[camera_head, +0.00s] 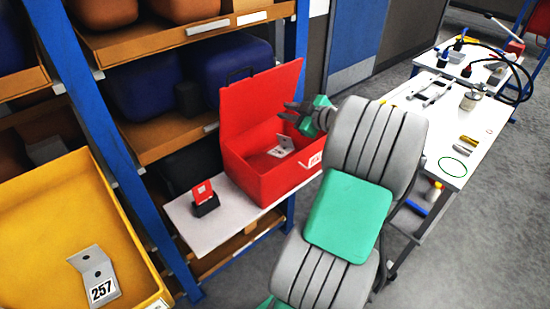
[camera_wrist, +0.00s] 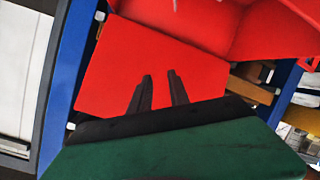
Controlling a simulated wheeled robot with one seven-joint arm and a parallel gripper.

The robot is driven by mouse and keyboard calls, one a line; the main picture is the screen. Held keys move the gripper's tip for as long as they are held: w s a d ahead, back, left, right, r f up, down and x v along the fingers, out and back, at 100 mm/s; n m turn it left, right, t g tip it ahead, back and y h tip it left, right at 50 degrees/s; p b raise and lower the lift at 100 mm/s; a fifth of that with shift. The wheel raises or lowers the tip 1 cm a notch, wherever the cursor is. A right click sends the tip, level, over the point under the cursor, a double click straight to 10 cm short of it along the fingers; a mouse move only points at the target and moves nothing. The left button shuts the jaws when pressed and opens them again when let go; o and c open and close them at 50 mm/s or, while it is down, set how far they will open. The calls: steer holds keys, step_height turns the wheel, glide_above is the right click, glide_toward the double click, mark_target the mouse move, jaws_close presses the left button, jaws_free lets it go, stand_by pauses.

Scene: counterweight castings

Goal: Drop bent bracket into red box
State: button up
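The red box (camera_head: 262,182) stands on a white shelf board with its lid (camera_head: 262,92) raised. A grey bent bracket (camera_head: 284,146) with a white label lies inside it. Another bent bracket (camera_head: 93,275), labelled 257, lies in the yellow bin (camera_head: 62,205) at the lower left. My gripper (camera_head: 289,111) is above the box near the lid, its dark fingers empty. In the wrist view my gripper (camera_wrist: 159,76) has its fingers apart with nothing between them, in front of the red lid (camera_wrist: 140,60).
A blue rack post (camera_head: 120,150) stands between the yellow bin and the box. A small red-and-black item (camera_head: 204,199) sits on the board left of the box. A white table (camera_head: 460,135) with tools and bottles is at the right. Grey floor is open beyond.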

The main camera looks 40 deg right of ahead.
steer(key=shift+o, duration=0.4)
steer(key=shift+s, duration=0.1)
steer(key=b+v, duration=0.1)
steer(key=v, duration=0.6)
steer(key=shift+s+b, duration=0.3)
steer(key=shift+b, duration=0.05)
steer(key=shift+r, duration=0.1)
